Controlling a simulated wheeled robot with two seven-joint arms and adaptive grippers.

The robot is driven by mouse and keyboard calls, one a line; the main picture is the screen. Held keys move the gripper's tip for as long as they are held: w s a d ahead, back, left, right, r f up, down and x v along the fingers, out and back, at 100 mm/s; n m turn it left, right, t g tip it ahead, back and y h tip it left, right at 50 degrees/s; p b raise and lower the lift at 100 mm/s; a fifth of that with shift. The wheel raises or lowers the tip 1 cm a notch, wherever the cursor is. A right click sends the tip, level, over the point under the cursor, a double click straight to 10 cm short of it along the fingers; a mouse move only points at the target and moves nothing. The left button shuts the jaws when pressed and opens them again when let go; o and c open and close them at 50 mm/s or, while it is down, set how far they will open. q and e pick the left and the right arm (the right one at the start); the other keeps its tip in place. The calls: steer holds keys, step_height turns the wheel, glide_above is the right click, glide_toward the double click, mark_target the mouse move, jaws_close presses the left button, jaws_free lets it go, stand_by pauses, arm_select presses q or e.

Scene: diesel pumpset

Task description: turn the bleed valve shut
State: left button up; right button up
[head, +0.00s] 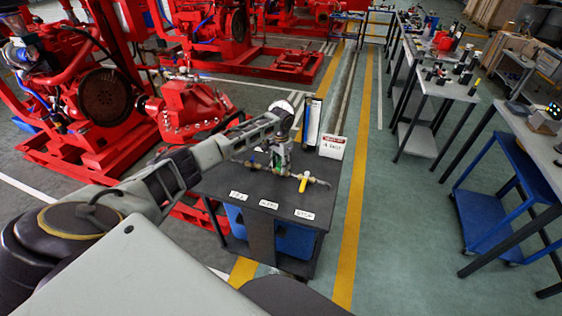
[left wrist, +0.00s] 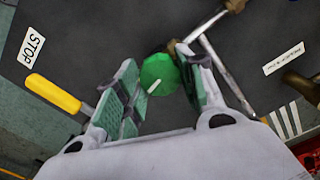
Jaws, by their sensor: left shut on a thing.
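A green faceted knob with a white line on top (left wrist: 160,72) sits on pipework above a dark bench top; I take it to be the bleed valve's handle. My left gripper (left wrist: 157,66) has its green-padded fingers on either side of the knob and is shut on it. In the head view my left gripper (head: 279,158) reaches down over the bench from the left and hides the knob. My right gripper is not in view.
The dark bench (head: 255,184) carries several white label cards, one reading STOP (left wrist: 32,46). A white sign with a red heading (head: 333,147) and blue-edged upright panel (head: 312,120) stand behind. Red pump machinery (head: 190,107) is close on the left.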

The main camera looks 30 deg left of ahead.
arm_select(q)
steer(key=m+p, duration=0.1)
steer(key=m, duration=0.2)
steer(key=shift+p, duration=0.4)
steer(key=m+p, duration=0.1)
steer(key=m, duration=0.5)
steer(key=shift+m+p, duration=0.3)
steer(key=shift+m, duration=0.8)
steer(key=m, duration=0.5)
steer(key=shift+m, duration=1.6)
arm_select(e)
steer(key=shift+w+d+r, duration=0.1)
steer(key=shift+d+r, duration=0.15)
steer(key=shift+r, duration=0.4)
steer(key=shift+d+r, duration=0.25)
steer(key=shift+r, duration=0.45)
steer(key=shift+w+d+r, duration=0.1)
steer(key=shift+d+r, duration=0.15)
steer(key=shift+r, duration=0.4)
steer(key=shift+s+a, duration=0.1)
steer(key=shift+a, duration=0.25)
arm_select(q)
steer(key=o, duration=1)
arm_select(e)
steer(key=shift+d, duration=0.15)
